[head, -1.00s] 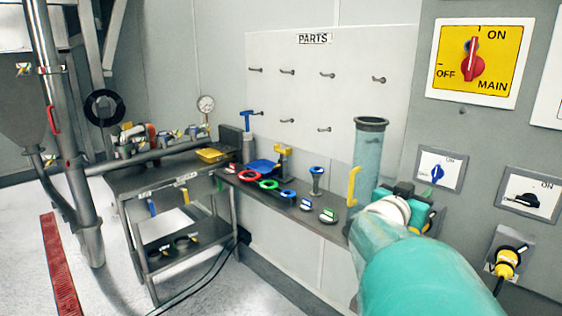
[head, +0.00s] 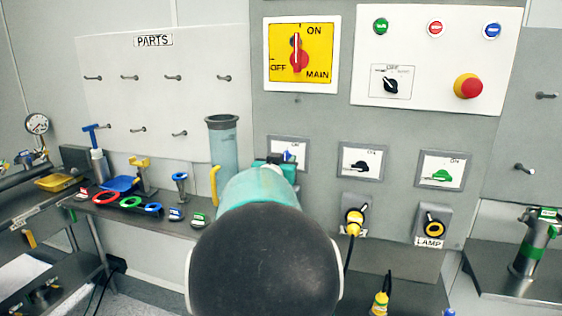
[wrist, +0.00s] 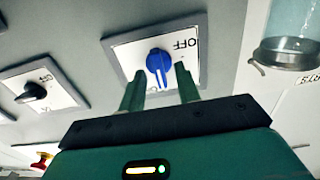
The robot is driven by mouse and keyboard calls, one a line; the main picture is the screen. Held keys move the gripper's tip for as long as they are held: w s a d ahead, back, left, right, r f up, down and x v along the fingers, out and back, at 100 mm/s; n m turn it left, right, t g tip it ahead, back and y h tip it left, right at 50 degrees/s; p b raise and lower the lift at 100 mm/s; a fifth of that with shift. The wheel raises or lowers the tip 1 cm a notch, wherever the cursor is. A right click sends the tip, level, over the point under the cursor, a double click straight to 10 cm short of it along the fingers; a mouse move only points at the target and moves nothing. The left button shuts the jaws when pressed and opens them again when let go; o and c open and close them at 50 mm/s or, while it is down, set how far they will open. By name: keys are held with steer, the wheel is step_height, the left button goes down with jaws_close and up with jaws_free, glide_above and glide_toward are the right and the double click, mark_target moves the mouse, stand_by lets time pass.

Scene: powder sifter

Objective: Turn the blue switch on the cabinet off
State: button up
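The blue switch (wrist: 158,65) is a round knob with a white line on a white plate in a grey frame. In the wrist view its white line points down, away from the OFF label. In the head view the switch (head: 289,156) is partly hidden behind my arm. My gripper (wrist: 159,73) is open, with one green finger on each side of the knob in the wrist view. Gaps show between the fingers and the knob; I cannot tell how deep the fingertips reach. In the head view my gripper is mostly hidden behind my own arm.
A black switch (head: 361,166) and a green switch (head: 441,175) sit to the right. The red main switch (head: 297,54) is above. A clear tube (head: 223,143) stands close on the left, by a shelf with small parts. A yellow plug (head: 354,221) is below.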

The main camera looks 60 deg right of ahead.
steer(key=shift+c, duration=0.2)
jaws_close()
